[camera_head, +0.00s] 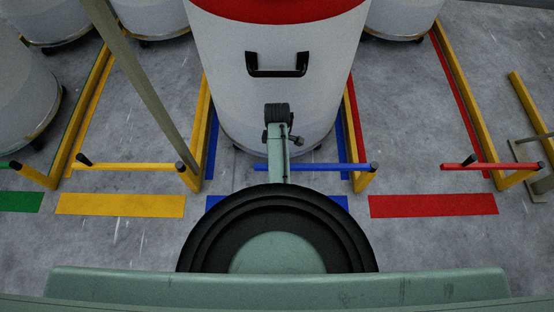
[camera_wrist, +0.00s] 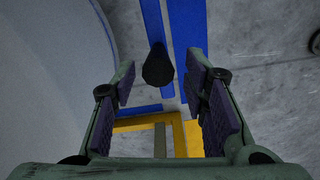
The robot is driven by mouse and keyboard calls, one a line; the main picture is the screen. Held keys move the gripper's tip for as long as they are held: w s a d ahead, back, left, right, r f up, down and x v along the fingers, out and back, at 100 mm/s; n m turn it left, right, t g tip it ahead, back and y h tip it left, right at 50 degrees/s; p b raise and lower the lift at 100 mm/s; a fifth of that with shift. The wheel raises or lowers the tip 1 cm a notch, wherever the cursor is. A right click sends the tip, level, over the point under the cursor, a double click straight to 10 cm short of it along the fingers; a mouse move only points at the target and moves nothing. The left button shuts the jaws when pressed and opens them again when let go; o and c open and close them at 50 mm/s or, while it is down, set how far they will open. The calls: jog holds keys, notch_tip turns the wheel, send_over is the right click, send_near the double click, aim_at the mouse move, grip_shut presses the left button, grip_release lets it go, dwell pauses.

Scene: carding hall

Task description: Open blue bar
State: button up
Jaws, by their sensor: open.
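The blue bar (camera_head: 330,167) runs across the front of the middle bay in the head view, before the white can with a red top. Its right end meets a dark-capped yellow post (camera_head: 366,178). My arm stands in front of its left part and hides any handle there. In the wrist view the bar (camera_wrist: 152,20) runs down the picture, and a black knob (camera_wrist: 158,66) shows over it. My gripper (camera_wrist: 160,75) is open, with the knob between its two fingers and a gap on both sides.
The white can (camera_head: 230,90) with a black handle fills the middle bay close behind the bar. A yellow bar (camera_head: 130,166) closes the left bay and a red bar (camera_head: 430,167) the right one. A slanted pole (camera_head: 145,80) stands at left.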

notch_tip(320, 180, down, 7)
jog(key=shift+r, duration=0.15)
jog(key=shift+c, duration=0.5)
grip_shut()
dwell(0.5)
